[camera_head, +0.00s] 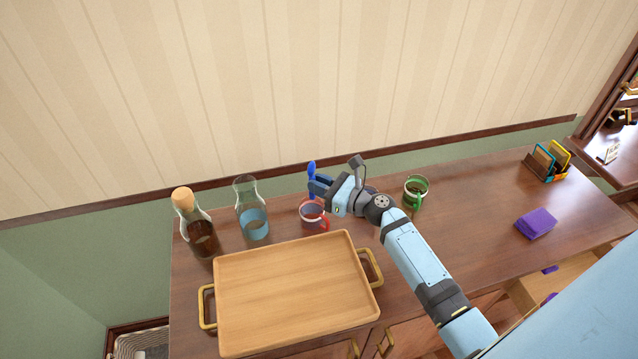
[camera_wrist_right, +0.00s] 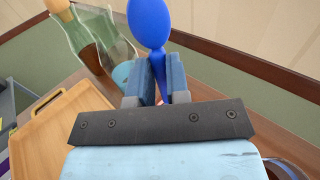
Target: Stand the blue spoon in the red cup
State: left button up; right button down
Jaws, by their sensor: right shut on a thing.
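The blue spoon (camera_head: 311,168) is upright, its bowl end up, in the jaws of my right gripper (camera_head: 317,187). In the right wrist view the spoon's bowl (camera_wrist_right: 149,22) rises above the two fingers (camera_wrist_right: 157,82), which are shut on its handle. The red cup (camera_head: 321,226) stands upright on the wooden cabinet top, just below the gripper in the head view. The spoon's lower end is hard to make out, so I cannot tell whether it is inside the cup or above it. My left gripper is not in view.
A wooden tray (camera_head: 295,290) with brass handles lies in front of the cup. A glass carafe (camera_head: 253,220) and a corked bottle (camera_head: 202,235) stand left. A green mug (camera_head: 415,193), purple cloth (camera_head: 536,223) and card holder (camera_head: 547,163) are right. The wall is close behind.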

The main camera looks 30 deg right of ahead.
jog(key=shift+f+b, duration=2.35)
jog(key=shift+f, duration=0.9)
jog(key=shift+f+b, duration=0.3)
jog(key=shift+f, duration=0.05)
jog(key=c, duration=1)
grip_release()
jog(key=shift+f, duration=0.1)
jog(key=b+v, duration=0.1)
jog(key=v, duration=1.1)
jog(key=shift+s+d, duration=0.15)
jog(key=shift+s, duration=0.15)
jog(key=shift+s+d, duration=0.3)
jog(key=shift+s, duration=0.15)
